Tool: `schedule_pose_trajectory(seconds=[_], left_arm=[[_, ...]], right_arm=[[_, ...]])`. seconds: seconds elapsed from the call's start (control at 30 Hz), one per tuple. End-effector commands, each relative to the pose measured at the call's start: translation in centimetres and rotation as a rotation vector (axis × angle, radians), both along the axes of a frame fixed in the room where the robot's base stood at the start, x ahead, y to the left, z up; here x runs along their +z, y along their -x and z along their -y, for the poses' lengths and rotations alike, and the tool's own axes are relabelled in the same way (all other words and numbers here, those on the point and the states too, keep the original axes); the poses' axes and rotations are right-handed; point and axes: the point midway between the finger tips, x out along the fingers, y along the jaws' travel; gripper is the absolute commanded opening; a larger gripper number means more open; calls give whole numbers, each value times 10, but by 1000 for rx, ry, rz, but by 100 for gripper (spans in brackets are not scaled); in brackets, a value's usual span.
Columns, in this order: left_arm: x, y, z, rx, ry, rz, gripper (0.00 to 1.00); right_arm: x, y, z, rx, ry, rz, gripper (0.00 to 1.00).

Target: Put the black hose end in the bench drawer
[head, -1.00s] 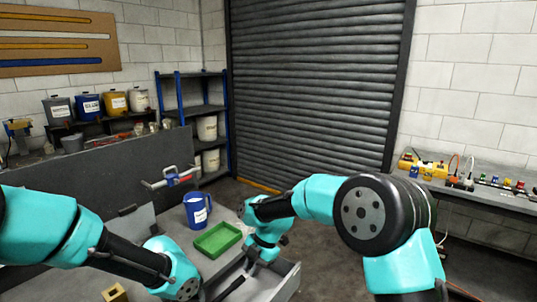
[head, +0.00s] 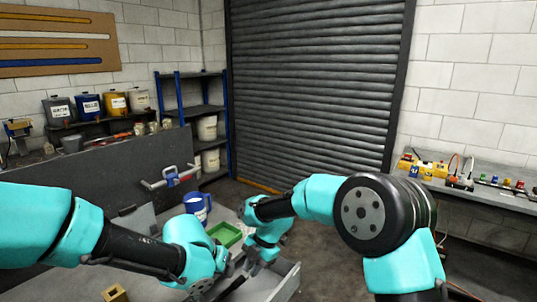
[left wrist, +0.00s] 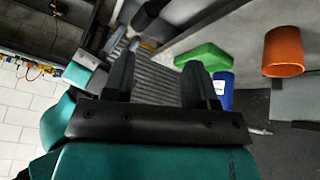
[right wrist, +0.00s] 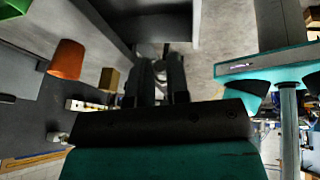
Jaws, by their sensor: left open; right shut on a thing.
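My right gripper (head: 250,270) is low over the open bench drawer (head: 288,284). It is shut on what looks like the black hose end; in the right wrist view the small thing between its fingers (right wrist: 159,82) is mostly hidden. A dark hose-like strip (head: 231,288) runs from near this gripper to the lower left over the drawer. My left gripper (left wrist: 158,84) is open with nothing between its fingers. In the right wrist view it shows at the right (right wrist: 278,88), apart from the right gripper.
A green tray (head: 226,234) and a blue jug (head: 197,207) stand on the bench behind the grippers. An orange cup (left wrist: 283,52) shows in the left wrist view. A red-and-blue handled tool (head: 171,177) is farther back.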

Motion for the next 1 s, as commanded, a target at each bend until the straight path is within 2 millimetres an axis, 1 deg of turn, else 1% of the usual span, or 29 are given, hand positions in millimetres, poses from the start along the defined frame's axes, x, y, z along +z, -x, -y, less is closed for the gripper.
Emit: schedule_pose_trajectory(seconds=[0.03, 0.5, 0.8, 1.0], left_arm=[[-4, 2, -6, 21, -1, -17, 52], [-50, 22, -56, 182, -17, -192, 52], [-82, 41, -84, 272, -21, -314, 52], [-105, 56, -99, 328, -12, -395, 52]], right_arm=[[0, 0, 0, 0, 0, 0, 0], [0, 0, 0, 0, 0, 0, 0], [0, 0, 0, 0, 0, 0, 0], [0, 0, 0, 0, 0, 0, 0]])
